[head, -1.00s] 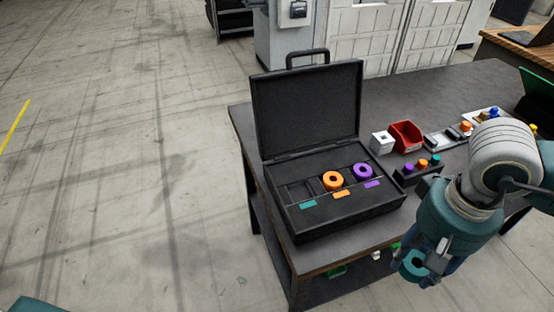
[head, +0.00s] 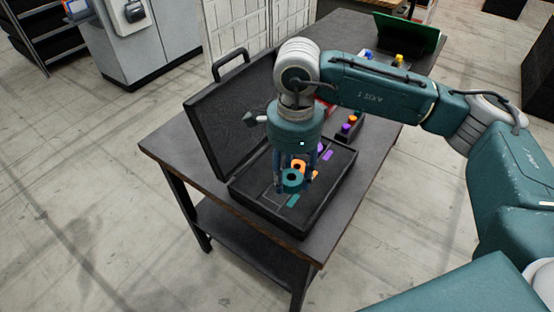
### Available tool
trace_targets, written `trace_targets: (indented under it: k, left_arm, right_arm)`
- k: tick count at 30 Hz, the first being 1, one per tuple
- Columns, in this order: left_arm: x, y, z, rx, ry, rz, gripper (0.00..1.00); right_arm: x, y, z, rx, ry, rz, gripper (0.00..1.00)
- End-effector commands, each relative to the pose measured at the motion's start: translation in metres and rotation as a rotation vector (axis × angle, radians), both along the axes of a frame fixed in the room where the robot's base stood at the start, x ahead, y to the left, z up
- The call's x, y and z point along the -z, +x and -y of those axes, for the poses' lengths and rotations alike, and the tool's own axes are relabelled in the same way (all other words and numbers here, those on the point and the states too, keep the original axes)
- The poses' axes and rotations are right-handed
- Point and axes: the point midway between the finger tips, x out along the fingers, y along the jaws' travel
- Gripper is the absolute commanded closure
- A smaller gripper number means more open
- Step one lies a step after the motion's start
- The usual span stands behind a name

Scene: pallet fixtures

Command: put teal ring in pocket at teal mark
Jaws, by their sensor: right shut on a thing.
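My right gripper (head: 294,178) points down over the open black case (head: 257,208) and is shut on the teal ring (head: 292,181). The ring is near the teal mark (head: 293,201), over the left part of the case; I cannot tell whether it is above the pocket or inside it. The orange ring (head: 298,165) is partly hidden behind my gripper. The orange mark (head: 315,174) and purple mark (head: 328,155) show to the right. The purple ring is mostly hidden by my gripper. My left gripper is not in view.
The case's raised lid (head: 225,120) stands close behind and left of my gripper. A small rack with orange and purple pieces (head: 350,124) is behind the case. The dark table (head: 170,150) is clear at its left end.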

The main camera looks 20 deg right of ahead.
Motion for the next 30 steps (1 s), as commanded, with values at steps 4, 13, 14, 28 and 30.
trace_targets:
  k: [4,13,14,28,30]
  left_arm:
    - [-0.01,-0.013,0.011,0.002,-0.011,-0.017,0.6]
    - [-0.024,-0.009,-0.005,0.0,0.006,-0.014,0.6]
    - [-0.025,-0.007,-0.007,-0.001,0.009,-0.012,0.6]
    - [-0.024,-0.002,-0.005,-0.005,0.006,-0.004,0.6]
    - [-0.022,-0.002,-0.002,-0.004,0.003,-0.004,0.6]
  right_arm:
    - [-0.002,0.017,-0.007,0.427,0.002,-0.004,0.9]
    - [0.004,0.039,-0.014,1.222,-0.002,-0.004,0.9]
    - [0.005,0.041,-0.015,1.281,-0.002,-0.003,0.9]
    - [0.018,0.046,-0.016,1.569,-0.002,-0.001,0.9]
    - [0.022,0.046,-0.016,1.568,-0.002,-0.001,0.9]
